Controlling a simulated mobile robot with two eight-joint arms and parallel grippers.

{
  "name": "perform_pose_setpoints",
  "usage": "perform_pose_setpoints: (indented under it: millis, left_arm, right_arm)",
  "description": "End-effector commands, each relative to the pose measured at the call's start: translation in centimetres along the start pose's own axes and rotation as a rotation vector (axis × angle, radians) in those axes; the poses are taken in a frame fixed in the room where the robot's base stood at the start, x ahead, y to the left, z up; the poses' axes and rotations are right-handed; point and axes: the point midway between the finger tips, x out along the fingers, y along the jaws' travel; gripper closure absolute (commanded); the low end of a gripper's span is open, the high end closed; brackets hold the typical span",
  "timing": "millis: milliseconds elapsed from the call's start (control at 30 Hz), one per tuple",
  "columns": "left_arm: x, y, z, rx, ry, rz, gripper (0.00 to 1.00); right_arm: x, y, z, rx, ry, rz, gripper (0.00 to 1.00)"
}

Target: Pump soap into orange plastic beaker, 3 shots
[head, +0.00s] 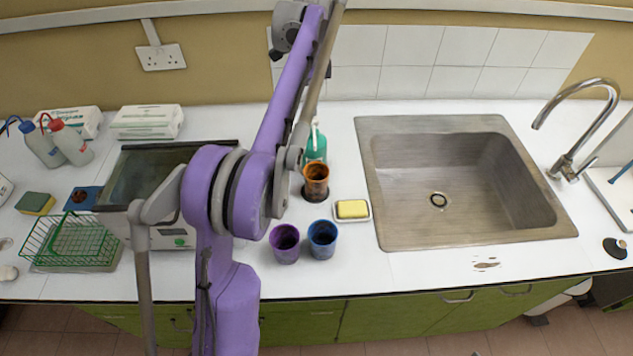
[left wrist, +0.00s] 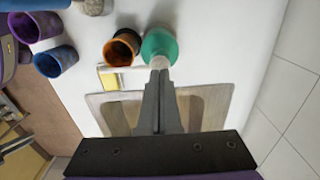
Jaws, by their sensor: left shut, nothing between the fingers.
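The soap bottle (head: 317,150) is green with a pale pump top and stands on the counter left of the sink. The orange plastic beaker (head: 316,173) stands just in front of it. In the left wrist view the bottle (left wrist: 160,45) and the beaker (left wrist: 122,48) are side by side, the beaker's dark inside showing. My left gripper (left wrist: 159,68) is shut and empty, its fingertips at the pump top, which they partly cover. I cannot tell whether they touch or press it. In the head view my arm hides this gripper. My right gripper is not in view.
A purple beaker (head: 284,243) and a blue beaker (head: 322,239) stand near the front edge. A metal bath (head: 130,190) and a green wire basket (head: 70,240) occupy the left.

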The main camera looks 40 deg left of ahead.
Motion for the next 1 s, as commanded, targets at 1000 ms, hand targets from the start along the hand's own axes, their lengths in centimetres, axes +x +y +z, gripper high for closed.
perform_pose_setpoints:
  millis: [1000]
  left_arm:
    - [2.9, 0.0, 0.0, 0.0, 0.0, 0.002, 1.0]
  right_arm:
    - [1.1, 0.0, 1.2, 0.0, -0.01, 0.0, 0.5]
